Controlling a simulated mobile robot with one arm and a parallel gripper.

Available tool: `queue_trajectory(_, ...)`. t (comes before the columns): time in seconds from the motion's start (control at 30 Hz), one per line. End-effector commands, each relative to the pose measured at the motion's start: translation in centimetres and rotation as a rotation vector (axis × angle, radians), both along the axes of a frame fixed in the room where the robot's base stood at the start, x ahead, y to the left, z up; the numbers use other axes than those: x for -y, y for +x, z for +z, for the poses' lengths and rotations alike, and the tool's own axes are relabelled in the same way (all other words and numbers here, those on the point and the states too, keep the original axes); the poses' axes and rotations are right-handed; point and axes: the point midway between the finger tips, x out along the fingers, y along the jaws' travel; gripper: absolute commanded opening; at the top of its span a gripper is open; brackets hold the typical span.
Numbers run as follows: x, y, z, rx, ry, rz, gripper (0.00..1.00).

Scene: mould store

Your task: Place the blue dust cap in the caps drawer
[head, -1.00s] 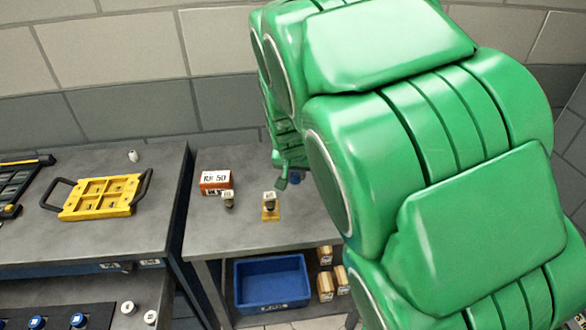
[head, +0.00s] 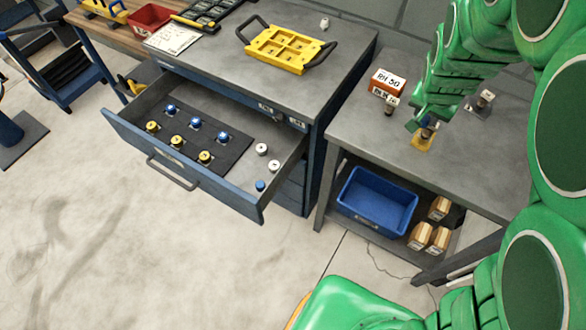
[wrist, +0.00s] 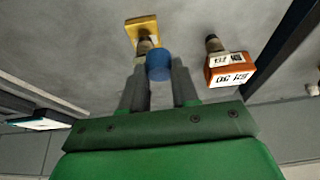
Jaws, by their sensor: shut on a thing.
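The blue dust cap (wrist: 158,66) sits between the two fingers of my gripper (wrist: 160,80) in the wrist view, and the gripper is shut on it. In the head view my gripper (head: 423,124) is over the right bench beside the yellow-based fitting (head: 422,143), and only a little of the cap's blue shows there. The caps drawer (head: 185,186) is pulled open under the left worktop. Several blue and yellow caps stand on its dark mat (head: 228,158). Two white caps and one blue cap are at its right end.
An orange-and-white box (head: 387,82) and a small fitting (head: 390,104) stand left of my gripper. Another fitting (head: 484,99) stands to the right. A yellow tray (head: 288,48) lies on the left worktop. A blue bin (head: 377,200) sits on the lower shelf.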

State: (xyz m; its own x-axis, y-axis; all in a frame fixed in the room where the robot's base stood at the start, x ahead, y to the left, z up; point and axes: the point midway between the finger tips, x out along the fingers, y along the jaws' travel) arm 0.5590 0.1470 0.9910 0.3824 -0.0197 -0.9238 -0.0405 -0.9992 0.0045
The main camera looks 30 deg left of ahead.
Motion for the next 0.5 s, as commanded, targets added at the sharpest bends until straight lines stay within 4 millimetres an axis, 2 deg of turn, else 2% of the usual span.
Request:
queue_trajectory(0.1, -2.9, -1.0, -1.1, -0.002, -0.002, 0.067, 0.0)
queue_trajectory(0.5, -11.6, -5.3, -4.6, -0.001, -0.004, 0.284, 0.0)
